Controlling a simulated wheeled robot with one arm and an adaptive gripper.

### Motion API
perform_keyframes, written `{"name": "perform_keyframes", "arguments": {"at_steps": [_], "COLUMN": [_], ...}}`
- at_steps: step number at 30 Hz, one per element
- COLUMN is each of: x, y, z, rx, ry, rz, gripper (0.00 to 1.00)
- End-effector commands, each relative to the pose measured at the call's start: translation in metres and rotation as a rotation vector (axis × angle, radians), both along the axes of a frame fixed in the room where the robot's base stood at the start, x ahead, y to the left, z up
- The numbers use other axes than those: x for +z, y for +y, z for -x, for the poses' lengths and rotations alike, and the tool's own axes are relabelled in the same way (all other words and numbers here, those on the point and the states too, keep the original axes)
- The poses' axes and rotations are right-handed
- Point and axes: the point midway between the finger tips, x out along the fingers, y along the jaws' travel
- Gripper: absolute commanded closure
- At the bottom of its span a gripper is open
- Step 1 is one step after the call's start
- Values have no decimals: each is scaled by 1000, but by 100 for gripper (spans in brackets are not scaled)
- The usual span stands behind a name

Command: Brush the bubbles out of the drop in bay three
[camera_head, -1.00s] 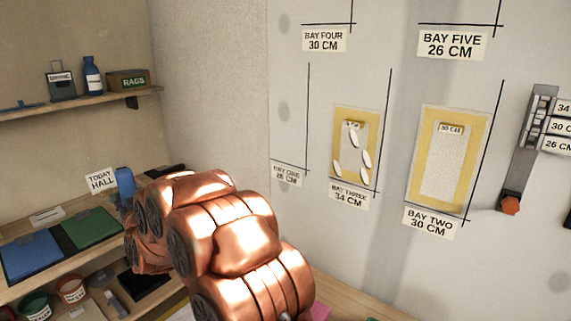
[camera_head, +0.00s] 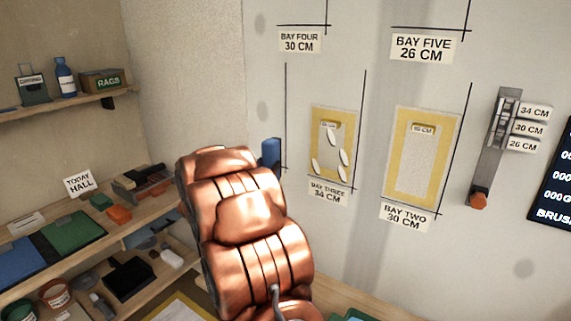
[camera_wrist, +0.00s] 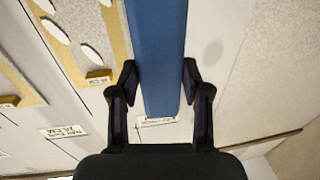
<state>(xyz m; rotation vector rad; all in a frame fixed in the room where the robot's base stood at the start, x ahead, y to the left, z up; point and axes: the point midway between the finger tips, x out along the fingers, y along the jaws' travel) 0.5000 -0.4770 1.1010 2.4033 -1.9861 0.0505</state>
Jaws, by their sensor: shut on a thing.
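The drop in bay three (camera_head: 317,117) is a small yellow-edged panel with a pale middle on the wall. Several white oval bubbles (camera_head: 343,157) stand on it, near its top, sides and bottom. In the wrist view the drop (camera_wrist: 118,35) and its bubbles (camera_wrist: 52,29) show at the upper left. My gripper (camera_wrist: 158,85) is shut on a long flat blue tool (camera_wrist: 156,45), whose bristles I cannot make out. In the head view the blue tool (camera_head: 271,152) shows left of bay three, apart from the drop. My arm hides the fingers there.
The bay two drop (camera_head: 445,150), without bubbles, hangs to the right. A rail (camera_head: 493,145) with size labels and an orange-tipped end is farther right. Shelves (camera_head: 60,262) with trays, pots and boxes fill the left.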

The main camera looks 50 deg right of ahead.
Motion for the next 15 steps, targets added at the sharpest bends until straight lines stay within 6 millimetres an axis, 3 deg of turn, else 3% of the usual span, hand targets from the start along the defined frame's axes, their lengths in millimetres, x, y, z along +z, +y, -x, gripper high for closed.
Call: {"name": "perform_keyframes", "arguments": {"at_steps": [3,6,15], "x": [2,2,2], "y": [-16,-23,-26], "z": [29,44,52], "rx": [-86,-131,-152], "ry": [0,-1,-2], "rz": [2,4,4], "gripper": [95,95,95]}}
